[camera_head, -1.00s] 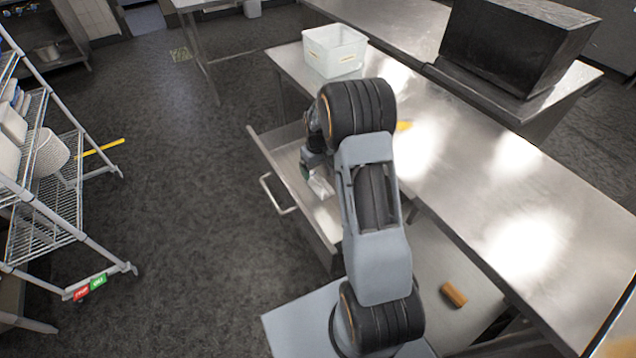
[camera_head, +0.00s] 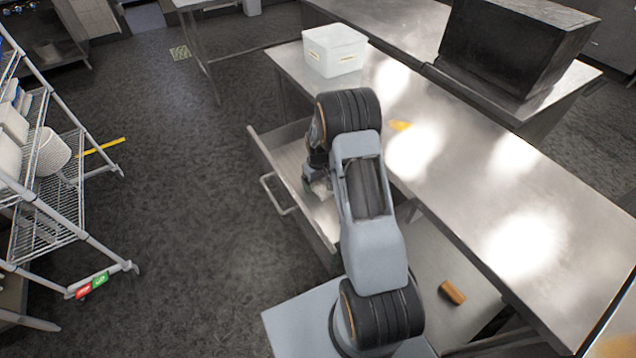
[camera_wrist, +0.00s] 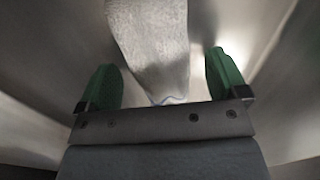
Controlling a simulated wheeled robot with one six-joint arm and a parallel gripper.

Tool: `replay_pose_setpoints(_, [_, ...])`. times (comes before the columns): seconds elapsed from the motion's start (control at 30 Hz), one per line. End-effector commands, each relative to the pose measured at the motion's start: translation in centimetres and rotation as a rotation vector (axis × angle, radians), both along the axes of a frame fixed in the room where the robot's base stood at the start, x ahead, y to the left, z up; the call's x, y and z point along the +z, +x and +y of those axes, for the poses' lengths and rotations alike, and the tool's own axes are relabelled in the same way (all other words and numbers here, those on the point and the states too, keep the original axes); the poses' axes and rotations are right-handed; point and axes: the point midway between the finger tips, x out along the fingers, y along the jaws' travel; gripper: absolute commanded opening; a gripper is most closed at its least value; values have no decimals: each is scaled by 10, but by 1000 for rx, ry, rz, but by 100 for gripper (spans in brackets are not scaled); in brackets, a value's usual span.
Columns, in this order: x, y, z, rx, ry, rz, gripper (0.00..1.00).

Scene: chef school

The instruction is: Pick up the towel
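The towel (camera_wrist: 152,42) is a pale grey-white cloth in the wrist view, lying inside the open metal drawer (camera_head: 281,147). Its narrow lower end lies between the two green fingers of my gripper (camera_wrist: 165,82). The fingers are spread wide, with a gap on each side of the cloth. In the head view my gripper (camera_head: 316,184) is low in the drawer, and my arm hides most of it. Only a small pale patch shows beside it there, and I cannot tell whether that is towel.
The drawer's front wall and handle (camera_head: 279,194) stand out into the aisle. The metal counter (camera_head: 470,165) runs along the right, with a white bin (camera_head: 335,50) and a black box (camera_head: 510,45). A brown object (camera_head: 452,292) lies lower right. A wire rack (camera_head: 50,215) stands left.

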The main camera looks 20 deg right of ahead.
Motion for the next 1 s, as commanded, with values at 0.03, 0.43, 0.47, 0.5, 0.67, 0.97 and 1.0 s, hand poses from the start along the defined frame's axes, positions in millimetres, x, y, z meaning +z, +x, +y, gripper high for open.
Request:
replay_pose_setpoints(0.03, [0, 0, 0, 0, 0, 0, 88])
replay_pose_setpoints(0.43, [0, 0, 0, 0, 0, 0, 49])
replay_pose_setpoints(0.47, [0, 0, 0, 0, 0, 0, 46])
replay_pose_setpoints(0.5, [0, 0, 0, 0, 0, 0, 43])
replay_pose_setpoints(0.67, [0, 0, 0, 0, 0, 0, 37])
replay_pose_setpoints(0.97, [9, 1, 0, 0, 0, -2, 37])
replay_pose_setpoints(1.0, [13, 1, 0, 0, 0, -2, 37])
